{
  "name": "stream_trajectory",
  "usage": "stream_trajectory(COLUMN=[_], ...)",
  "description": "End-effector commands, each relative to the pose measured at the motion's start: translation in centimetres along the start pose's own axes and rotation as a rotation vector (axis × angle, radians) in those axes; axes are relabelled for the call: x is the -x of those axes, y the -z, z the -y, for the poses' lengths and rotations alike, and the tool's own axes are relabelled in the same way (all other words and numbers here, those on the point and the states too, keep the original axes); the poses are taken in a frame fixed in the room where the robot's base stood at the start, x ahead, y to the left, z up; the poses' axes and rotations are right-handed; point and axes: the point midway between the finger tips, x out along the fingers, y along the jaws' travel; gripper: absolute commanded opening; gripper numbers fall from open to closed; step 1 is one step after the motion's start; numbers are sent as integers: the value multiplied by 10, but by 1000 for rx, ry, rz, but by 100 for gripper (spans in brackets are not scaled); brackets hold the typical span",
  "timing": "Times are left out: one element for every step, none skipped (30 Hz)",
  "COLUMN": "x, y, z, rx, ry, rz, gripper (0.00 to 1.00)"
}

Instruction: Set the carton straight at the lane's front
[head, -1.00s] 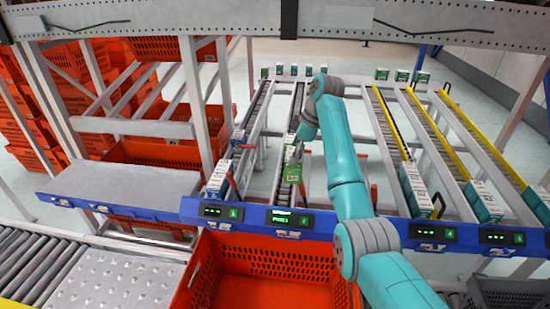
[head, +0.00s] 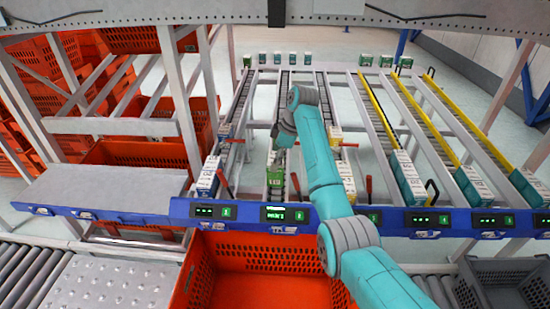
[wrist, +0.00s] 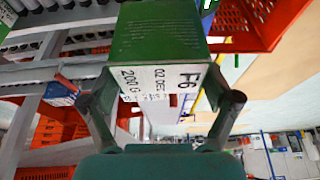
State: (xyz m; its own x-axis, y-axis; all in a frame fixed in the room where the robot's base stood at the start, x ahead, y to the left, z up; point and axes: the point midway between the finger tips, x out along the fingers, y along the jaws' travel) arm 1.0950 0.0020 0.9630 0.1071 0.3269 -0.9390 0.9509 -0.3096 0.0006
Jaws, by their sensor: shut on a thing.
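The green carton (head: 275,181) with a white label shows at the front of the second lane, just behind the blue front rail (head: 300,216). My gripper (head: 280,155) reaches down to it from behind and above. In the wrist view my gripper (wrist: 163,100) has one finger on each side of the green carton (wrist: 160,35) and is shut on it. Its label end faces my palm, and the carton looks roughly square between the fingers. My arm hides part of the lane to the right. I cannot tell whether the carton's base rests on the rollers.
White-blue cartons (head: 209,172) stand in the lane to the left. Other cartons (head: 345,181) stand partly behind my arm, and more (head: 408,180) fill the right lanes. Red levers stick up near the lane fronts. An empty orange tote (head: 255,285) sits below the rail.

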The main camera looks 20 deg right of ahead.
Motion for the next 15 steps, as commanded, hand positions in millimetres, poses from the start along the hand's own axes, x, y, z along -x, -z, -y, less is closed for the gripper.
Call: stream_trajectory(x=[-2,-4,-7,-9,-12,-15,-18,-20,-24,-27,-30,-34,-37,-40,-44], y=[-1,-2,-2,-3,-4,-6,-7,-8,-9,-10,-11,-13,-14,-15,-16], z=[0,0,0,0,0,0,0,0,0,0,0,0,0,0,0], rx=[0,0,0,0,0,0,0,0,0,0,0,0,0,-1,-1], ry=[0,0,1,1,2,2,2,1,0,1,1,2,2,1,2], rz=[0,0,0,0,1,1,1,0,0,0,1,1,1,1,1], gripper=[43,43,43,43,43,43,43,43,43,43,43,43,43,43,43])
